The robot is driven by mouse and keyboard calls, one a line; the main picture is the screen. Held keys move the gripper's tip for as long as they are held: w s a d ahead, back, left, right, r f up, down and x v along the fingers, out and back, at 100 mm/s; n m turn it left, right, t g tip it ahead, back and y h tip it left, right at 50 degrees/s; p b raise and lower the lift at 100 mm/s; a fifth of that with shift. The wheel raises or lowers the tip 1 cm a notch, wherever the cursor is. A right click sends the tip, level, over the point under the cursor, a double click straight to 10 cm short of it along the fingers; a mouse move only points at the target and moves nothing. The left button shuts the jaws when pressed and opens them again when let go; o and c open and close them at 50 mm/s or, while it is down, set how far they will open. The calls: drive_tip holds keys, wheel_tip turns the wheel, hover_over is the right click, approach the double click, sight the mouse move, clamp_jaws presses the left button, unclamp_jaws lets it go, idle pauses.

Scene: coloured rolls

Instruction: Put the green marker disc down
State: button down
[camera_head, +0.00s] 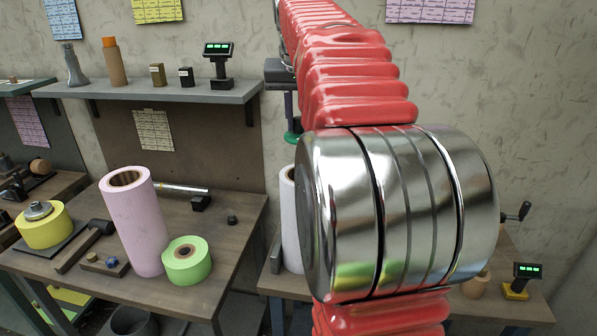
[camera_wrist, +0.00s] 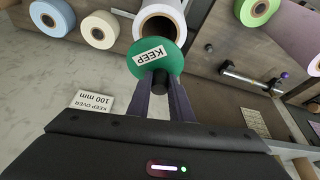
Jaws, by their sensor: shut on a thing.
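The green marker disc (camera_wrist: 143,67) carries a white label reading KEEP. My gripper (camera_wrist: 161,85) is shut on the disc's dark stem, with the disc just beyond the fingertips. In the head view the disc (camera_head: 292,137) shows as a small green edge beside my red arm, below part of my gripper. A white roll (camera_head: 290,232) stands below it, partly hidden by my arm. In the wrist view the white roll (camera_wrist: 172,8) lies behind the disc, its open core partly covered by it. The disc appears held above the roll, apart from it.
A tall pink roll (camera_head: 135,222) and a short green roll (camera_head: 187,264) stand on the left bench (camera_head: 225,225). A shelf (camera_head: 155,92) with bottles runs above. A sign reading KEEP OVER 100 mm (camera_wrist: 93,101) shows in the wrist view, near cream (camera_wrist: 48,17) and pale blue (camera_wrist: 100,30) rolls.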

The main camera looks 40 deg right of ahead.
drive_tip(key=shift+f, duration=2.75)
drive_tip(key=shift+f, duration=2.1)
drive_tip(key=c, duration=1.6)
unclamp_jaws()
drive_tip(key=shift+f, duration=0.1)
drive_tip(key=v, duration=1.2)
